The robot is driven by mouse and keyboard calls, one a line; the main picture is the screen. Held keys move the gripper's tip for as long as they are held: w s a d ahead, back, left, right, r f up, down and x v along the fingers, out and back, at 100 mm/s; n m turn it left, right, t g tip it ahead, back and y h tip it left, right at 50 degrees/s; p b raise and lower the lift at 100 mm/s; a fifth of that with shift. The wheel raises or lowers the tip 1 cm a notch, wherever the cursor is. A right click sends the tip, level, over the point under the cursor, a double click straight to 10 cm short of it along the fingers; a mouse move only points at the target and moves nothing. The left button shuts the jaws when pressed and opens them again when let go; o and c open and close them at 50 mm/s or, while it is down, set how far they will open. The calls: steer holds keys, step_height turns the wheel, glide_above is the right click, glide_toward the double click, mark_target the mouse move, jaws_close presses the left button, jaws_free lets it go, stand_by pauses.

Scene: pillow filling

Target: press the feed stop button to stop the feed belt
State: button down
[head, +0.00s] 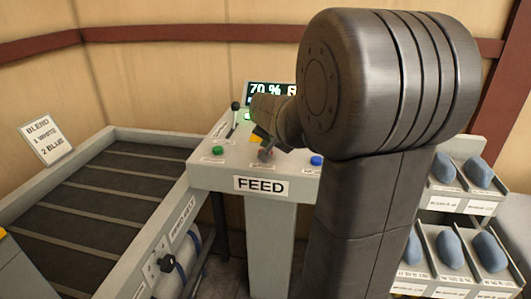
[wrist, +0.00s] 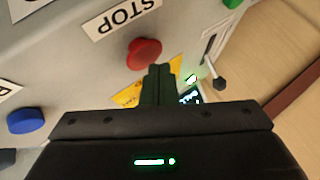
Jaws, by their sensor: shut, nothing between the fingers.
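The red stop button (wrist: 145,52) shows in the wrist view under a label reading STOP (wrist: 122,15). In the head view my gripper hides it. My gripper (wrist: 160,69) is shut and empty, its fingertips over the lower right edge of the red button in the picture. I cannot tell whether they touch it. In the head view my gripper (head: 265,154) is low over the sloped top of the FEED console (head: 222,179). The dark slatted belt (head: 90,205) lies in a grey frame at the left.
The console also carries a green button (head: 217,150), a blue button (head: 316,160), a black-knobbed lever (head: 235,107) and a lit display (head: 268,89) reading 70 %. Racks of blue pieces (head: 478,172) stand at the right. A BLEND sign (head: 46,140) stands at the left.

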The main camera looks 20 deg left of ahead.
steer(key=shift+f+b, duration=0.4)
steer(key=shift+f, duration=0.2)
stand_by(0.6)
steer(key=shift+r, duration=0.1)
steer(key=shift+r+p, duration=0.75)
steer(key=shift+r, duration=0.15)
steer(key=shift+r, duration=0.1)
steer(key=shift+r+p, duration=1.95)
steer(key=shift+r, duration=0.45)
